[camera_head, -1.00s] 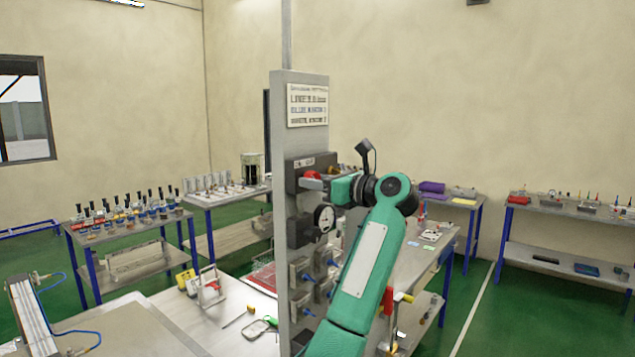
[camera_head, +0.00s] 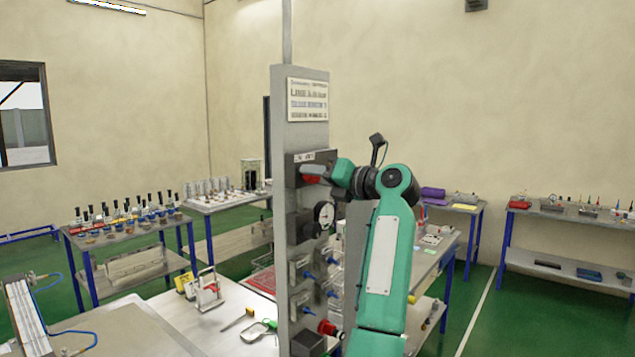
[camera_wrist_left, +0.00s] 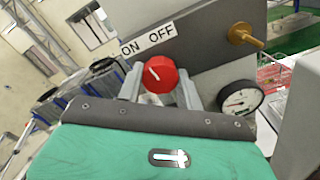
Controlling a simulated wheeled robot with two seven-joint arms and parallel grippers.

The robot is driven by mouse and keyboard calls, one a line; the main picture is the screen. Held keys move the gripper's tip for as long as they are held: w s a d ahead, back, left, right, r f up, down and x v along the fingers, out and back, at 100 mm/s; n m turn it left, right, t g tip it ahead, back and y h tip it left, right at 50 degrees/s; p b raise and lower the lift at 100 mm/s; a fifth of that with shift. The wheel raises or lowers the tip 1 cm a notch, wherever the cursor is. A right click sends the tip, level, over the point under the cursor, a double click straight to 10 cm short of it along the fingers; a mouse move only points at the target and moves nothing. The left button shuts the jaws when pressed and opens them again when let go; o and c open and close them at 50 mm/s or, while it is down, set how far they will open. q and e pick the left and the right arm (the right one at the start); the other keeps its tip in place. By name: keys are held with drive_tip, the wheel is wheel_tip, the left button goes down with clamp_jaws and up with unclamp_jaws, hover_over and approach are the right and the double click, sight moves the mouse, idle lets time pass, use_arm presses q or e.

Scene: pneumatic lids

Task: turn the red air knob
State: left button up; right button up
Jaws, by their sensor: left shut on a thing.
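The red air knob (camera_wrist_left: 160,74) shows in the left wrist view, with a white pointer line on its face, below a plate marked ON OFF (camera_wrist_left: 148,38). In the head view the knob (camera_head: 311,179) is on the upper block of the grey panel (camera_head: 300,100), partly hidden by my gripper. My left gripper (camera_wrist_left: 160,88) has a finger on each side of the knob and is shut on it. It also shows in the head view (camera_head: 318,172), reaching the panel from the right. My right gripper is not in view.
A pressure gauge (camera_head: 325,214) sits just below the knob. Several blue-handled valves are lower on the panel, with a red knob (camera_head: 326,327) near its foot. A brass fitting (camera_wrist_left: 243,35) sticks out beside the plate. Benches stand behind.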

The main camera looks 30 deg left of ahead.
use_arm(q)
drive_tip(key=m, duration=1)
drive_tip(key=shift+r+m, duration=0.15)
drive_tip(key=shift+m, duration=0.15)
idle(0.5)
drive_tip(key=o, duration=1)
drive_tip(key=shift+m, duration=0.3)
